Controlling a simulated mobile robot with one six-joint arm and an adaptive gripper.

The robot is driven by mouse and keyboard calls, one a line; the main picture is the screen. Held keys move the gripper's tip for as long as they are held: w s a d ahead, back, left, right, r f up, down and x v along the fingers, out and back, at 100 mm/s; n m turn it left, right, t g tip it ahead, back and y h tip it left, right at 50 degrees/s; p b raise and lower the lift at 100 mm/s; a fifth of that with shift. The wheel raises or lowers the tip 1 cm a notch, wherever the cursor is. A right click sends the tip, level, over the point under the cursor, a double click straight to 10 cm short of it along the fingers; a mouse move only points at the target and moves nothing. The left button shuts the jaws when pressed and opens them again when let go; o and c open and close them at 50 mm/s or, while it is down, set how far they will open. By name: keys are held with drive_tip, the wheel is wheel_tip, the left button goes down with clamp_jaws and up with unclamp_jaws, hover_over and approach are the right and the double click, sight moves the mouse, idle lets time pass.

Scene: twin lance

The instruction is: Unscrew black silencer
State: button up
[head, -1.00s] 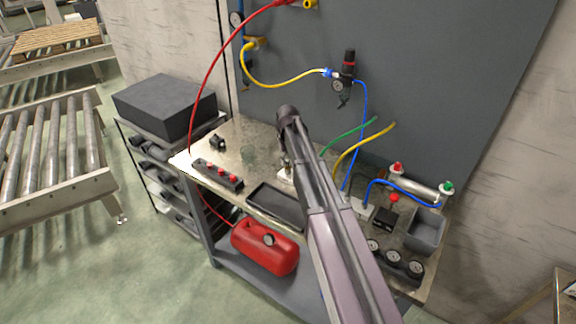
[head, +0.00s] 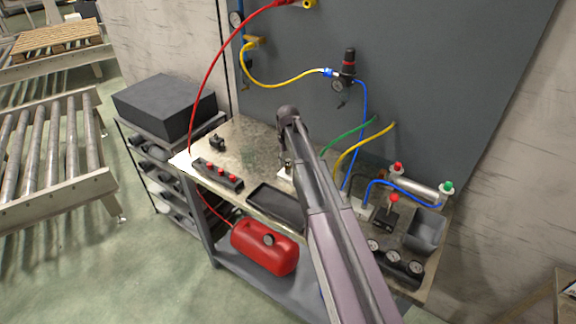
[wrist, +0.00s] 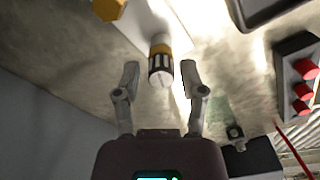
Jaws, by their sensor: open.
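The silencer (wrist: 160,66) shows in the wrist view as a short cylinder with black slotted sides, a pale end and a brass-yellow collar. My gripper (wrist: 160,74) is open, one finger on each side of the silencer in the picture, with a visible gap on both sides. I cannot tell whether the fingertips are level with it in depth. A small fitting on a pale block (head: 286,174) stands just left of my arm.
A yellow hex part (wrist: 107,8) is near the silencer. The bench (head: 225,145) carries a black tray (head: 276,206), a red-button box (head: 218,174), gauges (head: 394,256) and a grey bin (head: 427,229). Blue, green and yellow hoses rise behind my arm. A red tank (head: 264,247) sits below.

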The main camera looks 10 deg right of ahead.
drive_tip(key=m, duration=0.6)
drive_tip(key=shift+s, duration=0.1)
drive_tip(key=m, duration=1.2)
drive_tip(key=shift+s+m, duration=0.1)
drive_tip(key=shift+m, duration=0.2)
drive_tip(key=m, duration=0.6)
idle(0.4)
clamp_jaws()
drive_tip(key=shift+s, duration=0.1)
